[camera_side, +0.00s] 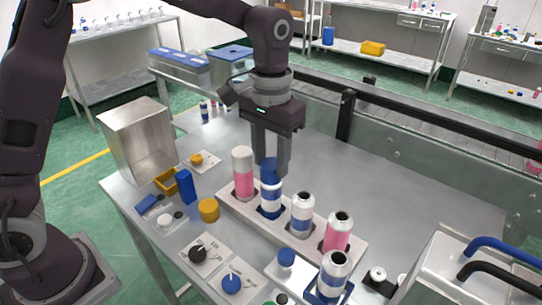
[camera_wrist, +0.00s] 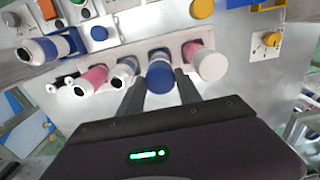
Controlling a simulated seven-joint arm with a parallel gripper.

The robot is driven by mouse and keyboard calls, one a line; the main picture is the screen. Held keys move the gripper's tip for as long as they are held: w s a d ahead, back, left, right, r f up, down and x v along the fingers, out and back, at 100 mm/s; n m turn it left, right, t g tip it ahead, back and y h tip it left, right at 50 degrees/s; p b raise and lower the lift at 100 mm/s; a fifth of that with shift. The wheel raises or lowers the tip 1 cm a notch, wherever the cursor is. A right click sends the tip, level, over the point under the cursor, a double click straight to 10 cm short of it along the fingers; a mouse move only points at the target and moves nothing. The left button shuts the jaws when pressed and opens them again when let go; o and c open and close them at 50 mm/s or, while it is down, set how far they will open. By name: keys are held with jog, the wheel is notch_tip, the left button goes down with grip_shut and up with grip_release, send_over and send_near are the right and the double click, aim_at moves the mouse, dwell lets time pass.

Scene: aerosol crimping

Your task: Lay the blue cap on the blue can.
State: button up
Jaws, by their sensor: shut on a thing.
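My gripper (camera_side: 270,167) points down over the can row and is shut on a blue cap (camera_side: 269,178). In the wrist view the cap (camera_wrist: 160,80) lies between the fingertips (camera_wrist: 157,86). The blue can (camera_side: 271,206), white with blue bands, stands upright in the rack directly below the cap. In the wrist view part of the can (camera_wrist: 158,56) shows behind the cap. The cap is in line with the can's top and I see no clear gap; whether it is fully seated I cannot tell.
The rack (camera_side: 262,226) also holds a pink can with a white cap (camera_side: 243,174), an open blue-banded can (camera_side: 302,214) and an open pink can (camera_side: 338,232). Another blue-banded can (camera_side: 334,274) stands in front. A second blue cap (camera_side: 286,257) lies nearby. The table behind the rack is clear.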

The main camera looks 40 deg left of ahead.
dwell(0.4)
jog(key=o, duration=0.9)
jog(key=shift+o, duration=0.2)
notch_tip(320, 180, up, 12)
dwell(0.8)
jog(key=s+a+r+t, duration=0.1)
jog(key=s+a+t, duration=0.1)
jog(key=s+a, duration=0.35)
jog(key=s+a+r+t, duration=0.1)
jog(key=s+a+r, duration=0.1)
jog(key=s, duration=0.7)
jog(key=s+a+f+t, duration=0.2)
jog(key=s+f, duration=0.4)
jog(key=s, duration=0.3)
jog(key=shift+s+f+t, duration=0.3)
